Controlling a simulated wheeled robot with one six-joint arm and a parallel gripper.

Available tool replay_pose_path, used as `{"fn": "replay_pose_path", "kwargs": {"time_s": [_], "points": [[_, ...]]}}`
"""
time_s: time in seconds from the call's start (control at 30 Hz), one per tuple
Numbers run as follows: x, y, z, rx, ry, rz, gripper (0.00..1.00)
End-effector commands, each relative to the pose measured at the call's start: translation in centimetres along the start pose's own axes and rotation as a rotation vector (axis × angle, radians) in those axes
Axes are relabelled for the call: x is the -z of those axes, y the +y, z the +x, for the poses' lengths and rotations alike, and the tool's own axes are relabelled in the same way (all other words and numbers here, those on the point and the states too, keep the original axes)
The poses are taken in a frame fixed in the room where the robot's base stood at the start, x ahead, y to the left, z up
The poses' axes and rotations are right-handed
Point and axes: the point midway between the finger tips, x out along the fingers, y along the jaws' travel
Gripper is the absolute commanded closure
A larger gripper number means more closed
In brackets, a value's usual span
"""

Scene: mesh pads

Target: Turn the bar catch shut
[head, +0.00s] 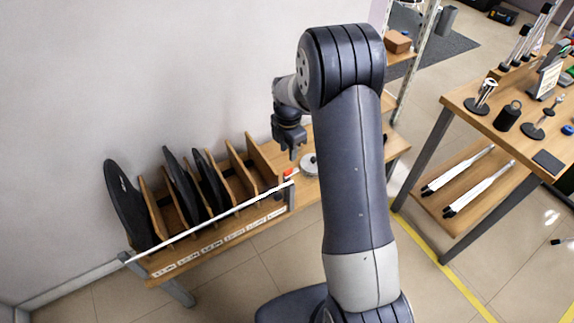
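A long white bar (215,221) runs across the front of a wooden rack (172,262) at the left, in the head view. A small red piece (290,173) shows near the bar's right end, by a dark upright; it looks like the catch, but its exact position is too small to tell. My gripper (290,151) points down a little above the red piece and appears apart from it. Its fingers are dark and small here, so I cannot tell how far apart they are. I see nothing held in it.
Several black discs (127,205) stand between the rack's wooden dividers. A round metal item (309,165) lies on the wooden top right of the rack. My arm hides part of that top. A tool table (507,130) stands at the right, with clear floor between.

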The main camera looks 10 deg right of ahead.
Motion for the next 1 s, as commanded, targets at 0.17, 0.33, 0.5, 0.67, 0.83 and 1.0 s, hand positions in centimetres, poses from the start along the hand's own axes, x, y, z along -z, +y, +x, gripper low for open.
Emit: {"fn": "replay_pose_path", "kwargs": {"time_s": [0.17, 0.33, 0.5, 0.67, 0.83, 1.0], "points": [[0.1, -0.2, 3.8, 0.005, 0.002, 0.001, 0.67], [0.1, -0.2, 6.7, 0.004, 0.002, 0.002, 0.67], [0.0, -0.1, 8.4, 0.001, 0.0, 0.002, 0.67], [0.0, -0.1, 8.9, 0.0, 0.0, 0.002, 0.67], [0.0, -0.1, 8.9, 0.0, 0.0, 0.002, 0.67], [0.0, -0.1, 8.9, 0.0, 0.0, 0.002, 0.78]]}}
